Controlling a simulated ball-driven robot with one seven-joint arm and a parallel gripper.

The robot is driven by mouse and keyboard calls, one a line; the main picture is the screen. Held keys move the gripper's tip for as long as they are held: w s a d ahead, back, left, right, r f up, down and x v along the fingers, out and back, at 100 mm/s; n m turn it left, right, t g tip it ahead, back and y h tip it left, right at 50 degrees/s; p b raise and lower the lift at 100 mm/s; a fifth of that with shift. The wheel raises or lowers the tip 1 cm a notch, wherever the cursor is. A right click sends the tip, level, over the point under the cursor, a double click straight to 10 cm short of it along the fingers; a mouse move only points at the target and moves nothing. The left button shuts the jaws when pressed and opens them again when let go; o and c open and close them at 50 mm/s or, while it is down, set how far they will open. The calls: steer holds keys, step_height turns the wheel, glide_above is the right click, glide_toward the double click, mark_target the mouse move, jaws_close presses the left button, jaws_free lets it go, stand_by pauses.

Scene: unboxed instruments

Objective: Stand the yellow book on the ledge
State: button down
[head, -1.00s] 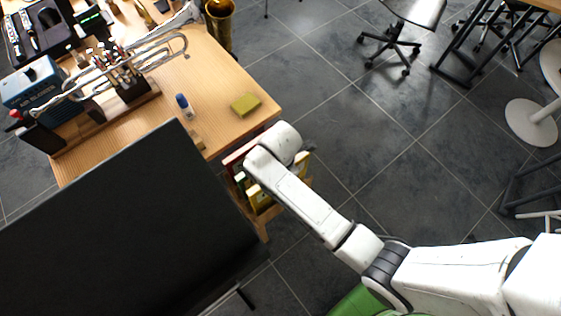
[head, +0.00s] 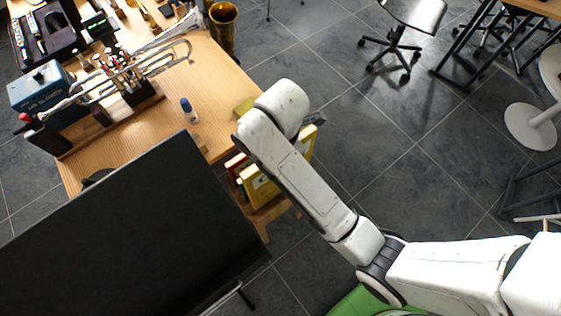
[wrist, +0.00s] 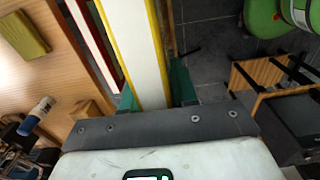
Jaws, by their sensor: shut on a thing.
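The yellow book (head: 261,187) shows on both sides of my arm in the head view, at the table's right end, with its middle hidden. In the wrist view the book (wrist: 142,45) stands edge-on, white pages between yellow covers, between my gripper's (wrist: 155,92) teal fingers, which are shut on it. In the head view the fingers are hidden by my arm. The wooden ledge (head: 264,217) shows below the book at the table's end. Whether the book touches the ledge cannot be told.
A red book (head: 236,161) stands left of the yellow book, close beside it in the wrist view too. A yellow-green block (head: 243,107) and a blue-capped bottle (head: 188,110) are on the table (head: 150,125). A black screen (head: 130,230) fills the lower left.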

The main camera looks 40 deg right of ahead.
step_height(320, 180, down, 13)
steer(key=shift+f+b, duration=0.2)
steer(key=shift+b, duration=0.8)
steer(key=shift+f+p, duration=0.3)
steer(key=shift+f, duration=2.05)
steer(key=c, duration=0.9)
jaws_free()
steer(key=shift+f+b, duration=0.15)
steer(key=shift+b, duration=0.45)
step_height(320, 180, up, 11)
steer(key=s+d+r+m, duration=0.1)
steer(key=s+d+m, duration=0.1)
steer(key=s+m, duration=0.3)
steer(key=s+d+r+m, duration=0.1)
steer(key=s+d+m, duration=0.2)
steer(key=s+m, duration=0.3)
steer(key=s+d+r+m+t, duration=0.1)
steer(key=s+d+m, duration=0.1)
steer(key=s+m, duration=0.3)
steer(key=shift+s+d+m, duration=0.15)
steer(key=shift+m, duration=0.55)
steer(key=shift+s+d+m, duration=0.1)
steer(key=shift+m, duration=0.6)
